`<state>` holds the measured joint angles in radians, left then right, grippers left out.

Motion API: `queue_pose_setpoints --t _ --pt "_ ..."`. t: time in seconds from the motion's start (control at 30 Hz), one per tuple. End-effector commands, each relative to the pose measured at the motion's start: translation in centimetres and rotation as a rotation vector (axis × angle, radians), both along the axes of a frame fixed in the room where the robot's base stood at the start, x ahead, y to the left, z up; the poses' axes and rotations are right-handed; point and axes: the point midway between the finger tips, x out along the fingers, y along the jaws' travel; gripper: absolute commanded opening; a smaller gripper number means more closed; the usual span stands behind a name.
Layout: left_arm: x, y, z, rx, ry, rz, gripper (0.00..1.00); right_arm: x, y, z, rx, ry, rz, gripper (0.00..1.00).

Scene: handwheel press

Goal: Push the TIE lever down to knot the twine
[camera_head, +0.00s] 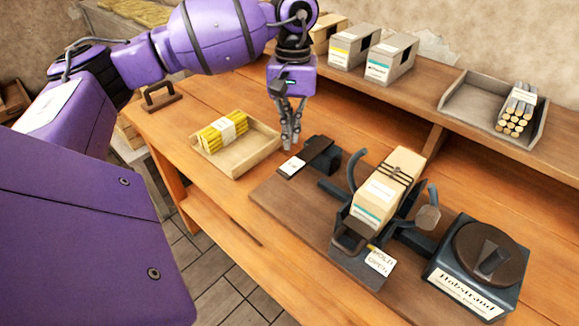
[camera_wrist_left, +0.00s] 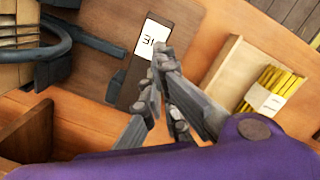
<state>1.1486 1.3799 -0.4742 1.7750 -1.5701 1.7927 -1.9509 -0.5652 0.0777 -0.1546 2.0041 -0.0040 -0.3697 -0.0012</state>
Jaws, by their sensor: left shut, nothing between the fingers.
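The TIE lever is a flat dark bar (camera_head: 318,152) with a white label (camera_head: 292,167) at its near end, on the left part of the dark baseboard. In the left wrist view the label (camera_wrist_left: 152,36) is partly readable and lies just beyond my fingertips. My left gripper (camera_head: 289,143) is shut and empty, pointing down just above and left of the bar. Whether it touches the bar I cannot tell. A cream carton (camera_head: 384,190) with dark twine (camera_head: 397,173) across it stands tilted in the dark press frame (camera_head: 350,240). My right gripper is not in view.
A wooden tray (camera_head: 235,158) with yellow pencils (camera_head: 222,130) sits left of my gripper. A dark box with a round spool (camera_head: 489,255) stands at the right. Cartons (camera_head: 391,58) and a grey tray (camera_head: 470,110) are on the back shelf. A tag (camera_head: 380,261) hangs at the press front.

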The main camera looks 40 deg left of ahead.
Motion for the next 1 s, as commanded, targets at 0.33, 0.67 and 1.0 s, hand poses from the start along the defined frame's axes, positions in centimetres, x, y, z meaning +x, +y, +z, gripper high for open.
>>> queue_pose_setpoints --t 0.33,0.67,1.0 --pt "0.4 0.2 4.9 -0.001 0.001 -0.001 0.0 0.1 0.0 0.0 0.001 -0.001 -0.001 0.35" --pt "0.4 0.2 5.2 -0.001 0.001 -0.001 0.0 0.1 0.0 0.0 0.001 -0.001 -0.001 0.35" --pt "0.4 0.2 5.3 -0.001 0.001 -0.001 0.0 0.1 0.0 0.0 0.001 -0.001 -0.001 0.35"
